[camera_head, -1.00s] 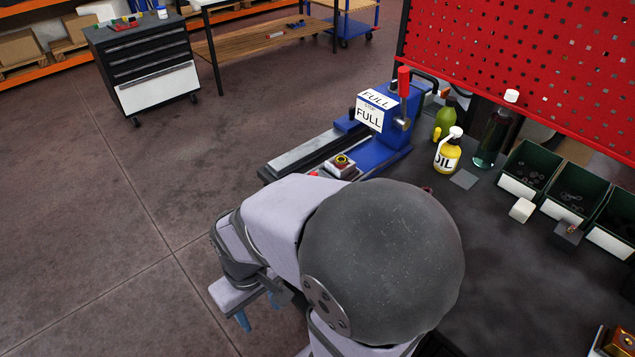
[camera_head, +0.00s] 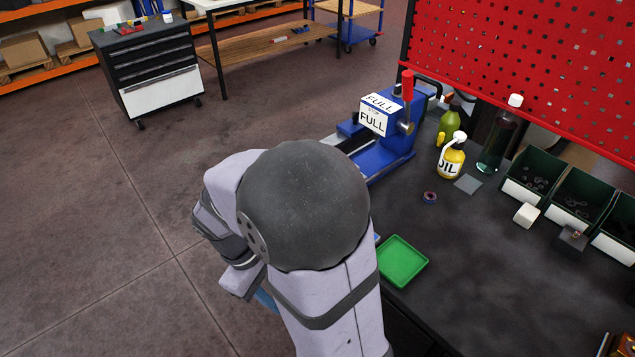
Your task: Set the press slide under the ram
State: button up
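The blue press (camera_head: 385,150) stands at the table's back left edge, with a white sign reading FULL (camera_head: 373,122) on its front and a red-handled lever (camera_head: 407,88) upright at its side. A short grey piece of its rail (camera_head: 352,145) shows beside the body. My arm covers the rest of the rail, and the slide is hidden behind it. My gripper (camera_head: 265,298) is low at the left of the arm, off the table's edge in the picture. Only a blue bit of it shows, so its opening and contents cannot be told.
A green tray (camera_head: 402,262) lies right of my arm. A tape roll (camera_head: 430,197), a grey plate (camera_head: 467,184), a yellow oil bottle (camera_head: 451,157) and green parts bins (camera_head: 533,172) stand farther right. A red pegboard (camera_head: 520,60) rises behind. The table's middle is clear.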

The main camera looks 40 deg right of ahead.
jog(key=w+d+r+n+g+h+b, duration=0.1)
jog(key=w+d+r+n+h, duration=0.2)
jog(key=w+d+n+h, duration=0.45)
jog(key=w+d+r+n+g+h+b, duration=0.1)
jog(key=w+d+r+n+h, duration=0.25)
jog(key=w+d+h, duration=0.5)
jog(key=shift+y, duration=0.7)
jog(key=shift+w+f+p+x, duration=0.1)
jog(key=shift+w+p+x, duration=0.25)
jog(key=shift+x, duration=0.9)
jog(key=shift+w+f+p+x, duration=0.1)
jog(key=shift+p+x, duration=0.4)
jog(key=shift+x, duration=0.7)
jog(key=shift+w+f+p+x, duration=0.1)
jog(key=shift+w+p+x, duration=0.25)
jog(key=shift+x, duration=0.9)
jog(key=shift+s+d, duration=0.1)
jog(key=shift+c, duration=0.3)
grip_shut()
jog(key=shift+d, duration=0.15)
